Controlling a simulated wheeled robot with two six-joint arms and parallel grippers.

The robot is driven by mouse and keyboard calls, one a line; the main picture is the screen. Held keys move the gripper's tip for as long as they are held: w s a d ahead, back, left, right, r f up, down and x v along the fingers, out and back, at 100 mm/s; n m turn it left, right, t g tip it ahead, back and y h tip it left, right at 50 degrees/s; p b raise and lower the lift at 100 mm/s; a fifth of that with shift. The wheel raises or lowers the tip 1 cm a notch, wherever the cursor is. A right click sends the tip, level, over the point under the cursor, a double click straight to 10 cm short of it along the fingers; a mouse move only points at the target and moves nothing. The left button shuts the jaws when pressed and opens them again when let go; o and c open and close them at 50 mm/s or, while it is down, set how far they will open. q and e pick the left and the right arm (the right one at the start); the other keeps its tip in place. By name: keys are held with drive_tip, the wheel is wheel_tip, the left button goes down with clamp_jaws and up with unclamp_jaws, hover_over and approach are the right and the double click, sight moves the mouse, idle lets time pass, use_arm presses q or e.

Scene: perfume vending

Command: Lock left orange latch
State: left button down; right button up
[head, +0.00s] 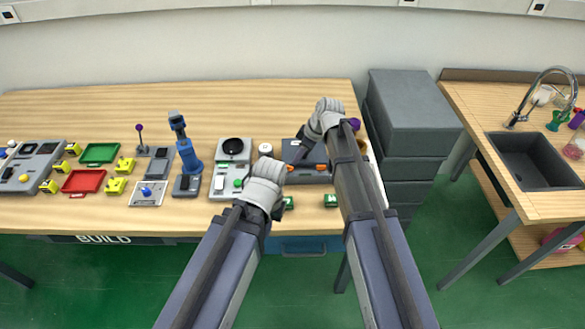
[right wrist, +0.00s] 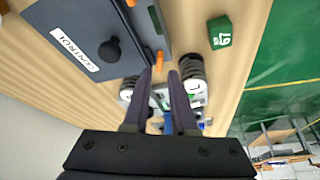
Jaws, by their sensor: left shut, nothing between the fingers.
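The dark grey control box (head: 305,178) sits near the table's front edge, with two orange latches on its front side. The left orange latch (head: 290,167) is beside my left gripper (head: 275,165), which is shut and empty; contact cannot be told. This latch also shows in the right wrist view (right wrist: 160,60), just beyond the right fingertips. The right orange latch (head: 321,167) is farther right. My right gripper (head: 303,146) is over the box's back left part; its two fingers stand apart with nothing between them in the right wrist view (right wrist: 160,72).
A green cube (right wrist: 221,33) lies in front of the box, and another green cube (head: 331,200) is to its right. A grey button panel (head: 226,180) stands left of my left gripper. Dark grey storage boxes (head: 410,110) stand right of the table.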

sight(291, 166)
drive_tip(key=b+x, duration=0.4)
drive_tip(key=x, duration=0.1)
drive_tip(key=shift+a+f, duration=0.1)
drive_tip(key=shift+f, duration=0.1)
drive_tip(key=shift+c, duration=0.3)
clamp_jaws()
